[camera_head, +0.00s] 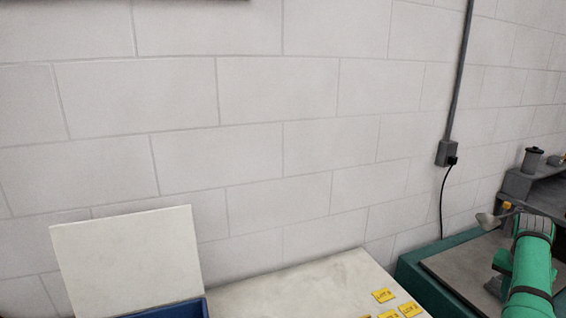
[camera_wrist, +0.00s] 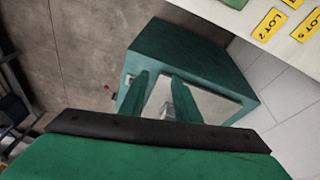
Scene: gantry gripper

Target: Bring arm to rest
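My gripper (camera_wrist: 160,77) shows in the wrist view, with two green fingers rising from behind the dark bar and green body at the bottom. The fingers stand apart, and I see nothing held between their tips. Behind them is a green box-like bench or cabinet (camera_wrist: 205,55). In the head view, a green rounded arm part (camera_head: 531,262) with black bands is at the right edge, over the green-edged bench (camera_head: 425,283). I cannot tell from that view whether it is mine, and no fingertips show clearly there.
A white table (camera_head: 290,292) carries several yellow lot tags (camera_head: 384,296). A blue bin (camera_head: 180,309) with a pale upright panel (camera_head: 128,262) is at lower left. A block wall stands behind. A grey shelf (camera_head: 525,185) is at the right. Brown floor (camera_wrist: 85,50) shows in the wrist view.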

